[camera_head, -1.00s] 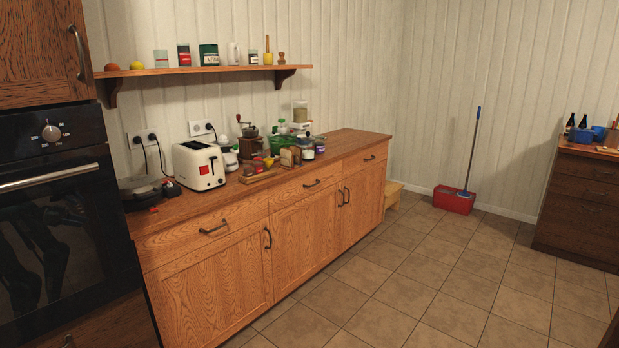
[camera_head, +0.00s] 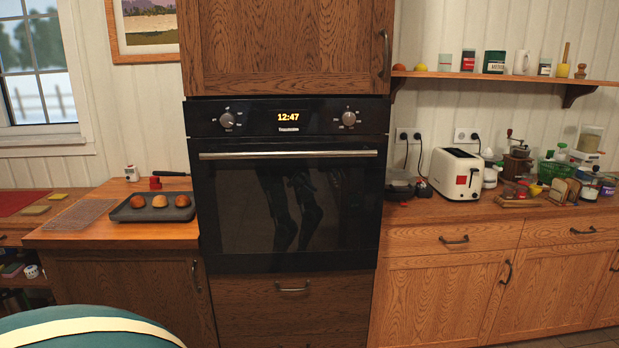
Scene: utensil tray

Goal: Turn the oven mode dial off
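A black built-in oven (camera_head: 290,261) stands in a tall wooden cabinet at the middle of the head view. Its panel carries a left dial (camera_head: 227,120) and a right dial (camera_head: 349,118), both silver, with a lit clock reading 12:47 between them. Which of the two is the mode dial, and their exact settings, are too small to tell. The oven door is closed, with a horizontal silver handle (camera_head: 288,154) below the panel. Dark arm-like shapes show as a reflection in the door glass. Neither of my grippers is directly in view.
Left of the oven, a counter (camera_head: 60,238) holds a dark tray (camera_head: 128,213) with three buns. Right of it, a counter (camera_head: 405,213) holds a white toaster (camera_head: 457,180) and crowded kitchen items. A teal rounded object (camera_head: 60,333) with a cream stripe fills the lower left corner.

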